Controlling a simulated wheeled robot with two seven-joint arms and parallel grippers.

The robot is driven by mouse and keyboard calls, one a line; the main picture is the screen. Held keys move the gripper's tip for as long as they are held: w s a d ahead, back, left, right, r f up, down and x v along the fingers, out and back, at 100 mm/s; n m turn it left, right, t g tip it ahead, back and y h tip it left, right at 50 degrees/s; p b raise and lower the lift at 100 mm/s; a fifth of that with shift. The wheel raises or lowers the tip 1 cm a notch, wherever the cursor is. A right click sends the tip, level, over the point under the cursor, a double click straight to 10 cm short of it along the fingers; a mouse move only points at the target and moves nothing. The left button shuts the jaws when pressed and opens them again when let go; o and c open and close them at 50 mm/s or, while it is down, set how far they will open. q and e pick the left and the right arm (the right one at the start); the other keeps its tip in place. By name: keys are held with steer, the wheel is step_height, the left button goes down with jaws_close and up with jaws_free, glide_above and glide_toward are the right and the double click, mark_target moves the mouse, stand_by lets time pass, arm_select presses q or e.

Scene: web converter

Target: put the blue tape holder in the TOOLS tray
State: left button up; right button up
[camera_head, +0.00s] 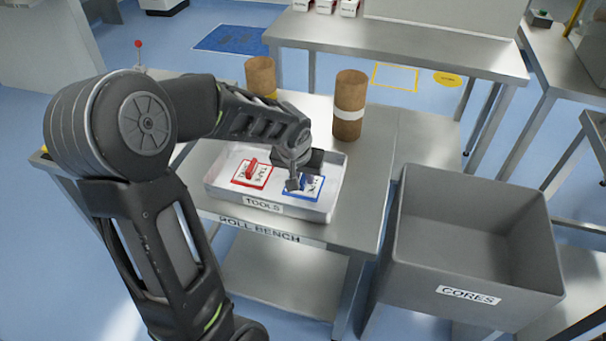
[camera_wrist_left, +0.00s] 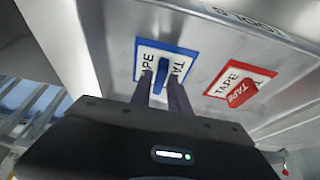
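The blue tape holder (camera_wrist_left: 160,78) is between the fingertips of my left gripper (camera_wrist_left: 160,84), which look closed against its sides. It is low over or touching a white, blue-bordered TAPE marking (camera_wrist_left: 185,57) in the TOOLS tray; I cannot tell which. In the head view my left gripper (camera_head: 293,185) points down inside the right half of the white TOOLS tray (camera_head: 222,190) and largely hides the holder. The blue-bordered marking (camera_head: 314,187) shows beside the fingers. My right gripper is not in view.
A red tape holder (camera_head: 251,169) lies on a red-bordered marking in the tray's left half. Two brown rolls (camera_head: 349,106) (camera_head: 260,76) stand behind the tray on the roll bench (camera_head: 372,180). A grey CORES bin (camera_head: 465,293) stands to the right.

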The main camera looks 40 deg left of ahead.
arm_select(q)
steer(key=shift+o, duration=1.1)
steer(key=shift+r, duration=0.1)
steer(key=shift+r+p, duration=0.2)
steer(key=shift+p, duration=0.1)
steer(key=v, duration=1.1)
steer(key=shift+s+r, duration=0.2)
steer(key=shift+r, duration=0.15)
steer(key=shift+s, duration=0.1)
